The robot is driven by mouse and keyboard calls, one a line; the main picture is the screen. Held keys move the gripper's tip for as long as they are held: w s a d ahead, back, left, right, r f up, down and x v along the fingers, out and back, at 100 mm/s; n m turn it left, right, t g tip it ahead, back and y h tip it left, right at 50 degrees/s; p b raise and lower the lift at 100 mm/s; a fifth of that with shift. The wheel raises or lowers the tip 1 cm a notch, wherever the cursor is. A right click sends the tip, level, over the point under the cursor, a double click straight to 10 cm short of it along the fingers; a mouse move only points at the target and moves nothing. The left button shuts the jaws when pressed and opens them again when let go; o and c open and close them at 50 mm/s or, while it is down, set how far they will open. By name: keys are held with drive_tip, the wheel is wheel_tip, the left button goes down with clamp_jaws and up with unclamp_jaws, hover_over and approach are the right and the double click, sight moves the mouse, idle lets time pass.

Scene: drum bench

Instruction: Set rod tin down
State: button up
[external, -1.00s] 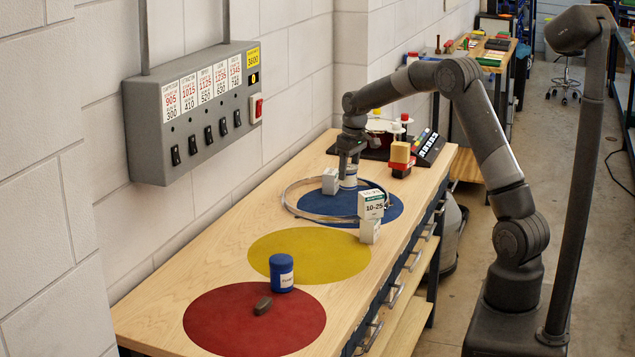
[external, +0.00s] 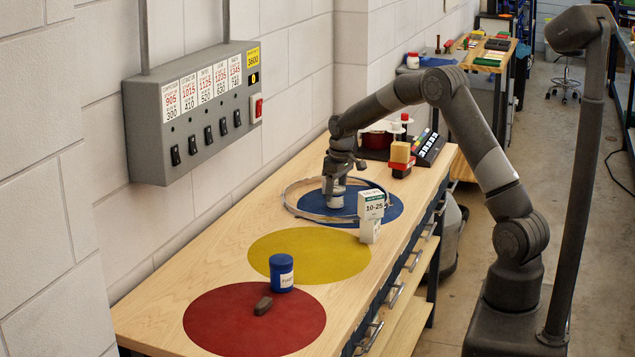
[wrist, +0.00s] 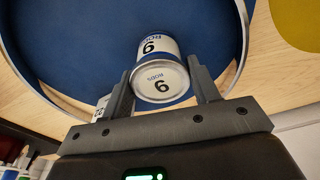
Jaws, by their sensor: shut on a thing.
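The rod tin (wrist: 162,82), white with a blue band and marked with a digit and "RODS", is between the fingers of my gripper (wrist: 164,92) in the wrist view. In the external view my gripper (external: 337,181) points down over the blue round mat (external: 384,203), shut on the tin (external: 335,201). The tin is inside a thin metal hoop (external: 300,212) lying around part of the mat. Whether the tin's base touches the mat cannot be told.
A white "10-25" block stack (external: 370,207) stands right of the tin at the hoop's edge. A pale block (wrist: 102,105) shows beside the left finger. A yellow mat (external: 310,250), blue jar (external: 281,272) and red mat (external: 225,325) with a dark lump (external: 263,305) lie nearer.

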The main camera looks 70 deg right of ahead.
sight(340, 189)
drive_tip(key=o, duration=1.1)
wheel_tip(340, 189, up, 12)
drive_tip(key=s, duration=0.1)
drive_tip(key=s+a+r, duration=0.5)
drive_tip(key=a+r, duration=0.1)
drive_tip(key=a, duration=0.2)
drive_tip(key=s+a+r+n+t, duration=0.1)
drive_tip(key=s+a+r, duration=0.2)
drive_tip(key=s+a, duration=0.15)
drive_tip(key=s+a+r+t, duration=0.1)
drive_tip(key=s+a+r, duration=0.1)
drive_tip(key=s+a, duration=0.3)
drive_tip(key=s+a+f, duration=0.1)
drive_tip(key=s+a, duration=0.2)
drive_tip(key=s, duration=0.3)
drive_tip(key=s+a+f+t, duration=0.1)
drive_tip(key=s+a, duration=0.3)
drive_tip(key=s, duration=0.3)
drive_tip(key=s+a+f+n+t, duration=0.1)
drive_tip(key=s+a, duration=0.3)
drive_tip(key=s, duration=0.2)
drive_tip(key=shift+s+a+f, duration=0.25)
drive_tip(key=shift+f, duration=0.05)
